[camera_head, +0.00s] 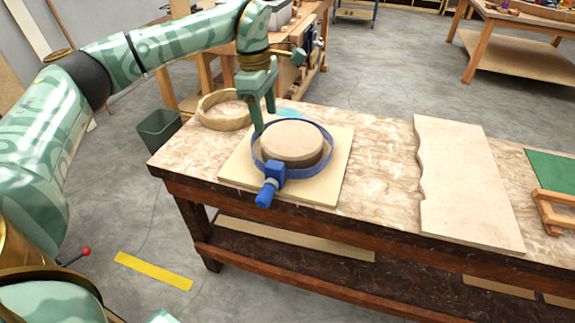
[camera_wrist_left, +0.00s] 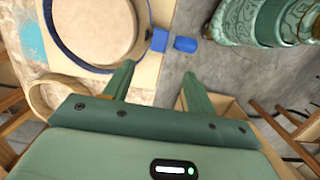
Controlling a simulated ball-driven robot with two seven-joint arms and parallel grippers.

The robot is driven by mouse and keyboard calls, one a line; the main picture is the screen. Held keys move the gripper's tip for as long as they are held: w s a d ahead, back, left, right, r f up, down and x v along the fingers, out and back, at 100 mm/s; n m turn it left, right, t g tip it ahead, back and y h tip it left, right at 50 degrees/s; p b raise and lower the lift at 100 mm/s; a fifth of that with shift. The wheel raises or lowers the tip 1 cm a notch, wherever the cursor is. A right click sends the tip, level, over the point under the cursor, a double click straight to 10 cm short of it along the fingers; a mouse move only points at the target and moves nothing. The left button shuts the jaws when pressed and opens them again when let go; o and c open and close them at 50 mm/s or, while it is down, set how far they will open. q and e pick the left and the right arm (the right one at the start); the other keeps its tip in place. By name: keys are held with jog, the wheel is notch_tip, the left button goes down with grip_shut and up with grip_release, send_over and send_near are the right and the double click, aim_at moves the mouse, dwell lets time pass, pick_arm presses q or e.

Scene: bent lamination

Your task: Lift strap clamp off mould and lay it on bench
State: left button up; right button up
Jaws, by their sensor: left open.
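The round, pale wooden mould (camera_head: 291,146) sits on a square cream board (camera_head: 335,165) on the bench. The blue strap clamp (camera_head: 325,170) rings the mould with a visible gap; whether it rests on the board I cannot tell. Its blue block and handle (camera_head: 268,188) stick out toward the bench's front edge. In the left wrist view the clamp's block (camera_wrist_left: 159,40) and the mould (camera_wrist_left: 98,25) show beyond the fingers. My left gripper (camera_head: 264,114) is open and empty, beside the ring's far-left side in the head view. My right gripper is not in view.
A round wooden hoop (camera_head: 222,112) lies on the bench (camera_head: 385,165) behind the board. A wavy-edged pale panel (camera_head: 462,185) lies to the right, with bare bench between. A dark bin (camera_head: 160,130) stands beyond the left end. A wooden frame (camera_head: 555,210) is at far right.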

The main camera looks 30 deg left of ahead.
pick_arm(q)
jog(key=b, duration=0.2)
send_over(274, 164)
jog(key=f, duration=0.8)
jog(key=shift+s+a+f, duration=0.15)
jog(key=shift+a+f, duration=0.05)
jog(key=shift+f, duration=0.05)
jog(key=shift+f+b, duration=0.35)
jog(key=shift+f, duration=0.1)
jog(key=f+b, duration=0.2)
jog(key=f, duration=0.3)
jog(key=shift+d+f, duration=0.15)
jog(key=shift+d, duration=0.05)
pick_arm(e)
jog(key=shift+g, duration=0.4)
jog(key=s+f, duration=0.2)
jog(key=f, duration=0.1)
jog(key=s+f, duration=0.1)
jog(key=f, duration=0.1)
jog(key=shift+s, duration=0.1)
pick_arm(q)
jog(key=shift+r, duration=0.2)
jog(key=c, duration=1)
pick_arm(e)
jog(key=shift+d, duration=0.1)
